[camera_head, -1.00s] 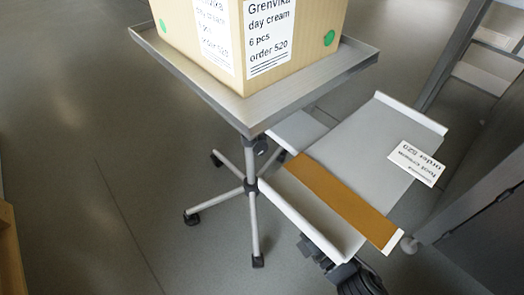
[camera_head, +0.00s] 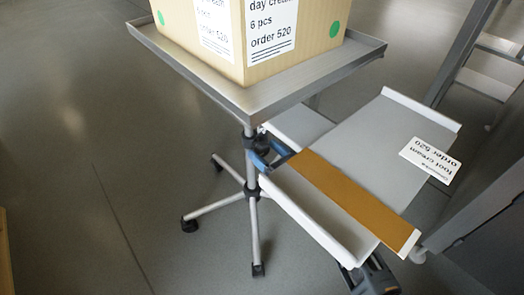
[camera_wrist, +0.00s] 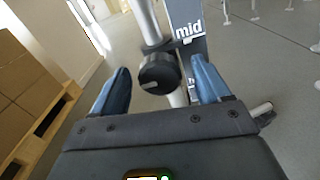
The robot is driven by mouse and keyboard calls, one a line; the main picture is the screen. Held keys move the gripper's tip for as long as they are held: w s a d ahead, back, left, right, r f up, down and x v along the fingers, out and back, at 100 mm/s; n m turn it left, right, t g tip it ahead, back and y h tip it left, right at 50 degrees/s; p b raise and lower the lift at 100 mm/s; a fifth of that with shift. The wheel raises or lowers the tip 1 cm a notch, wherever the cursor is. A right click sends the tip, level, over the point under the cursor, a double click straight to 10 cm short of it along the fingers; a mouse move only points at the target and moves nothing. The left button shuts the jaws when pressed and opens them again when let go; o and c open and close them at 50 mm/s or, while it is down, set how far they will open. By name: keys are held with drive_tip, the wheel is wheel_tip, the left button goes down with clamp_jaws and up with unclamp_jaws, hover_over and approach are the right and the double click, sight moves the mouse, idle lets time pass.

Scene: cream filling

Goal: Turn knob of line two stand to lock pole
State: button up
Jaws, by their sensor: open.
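The stand's black knob (camera_wrist: 158,73) sits on a collar around the pole (camera_wrist: 147,22) in the wrist view. A pale pointer mark shows on its face. My gripper (camera_wrist: 160,68) is open, with one blue finger on each side of the knob. The fingers appear apart from it, though contact is hard to judge. In the head view, the blue fingers of my gripper (camera_head: 264,154) show beside the stand's pole (camera_head: 251,180), just under its tray (camera_head: 255,101). The knob is not clearly seen there.
A cardboard box (camera_head: 270,38) labelled day cream rests on the tray. A grey surface with a label (camera_head: 430,158) lies close on the right. A plate marked "mid" (camera_wrist: 187,30) stands behind the knob. Boxes on a wooden pallet (camera_wrist: 38,118) are at left.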

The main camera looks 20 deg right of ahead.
drive_tip(key=shift+x, duration=1.1)
drive_tip(key=c, duration=1)
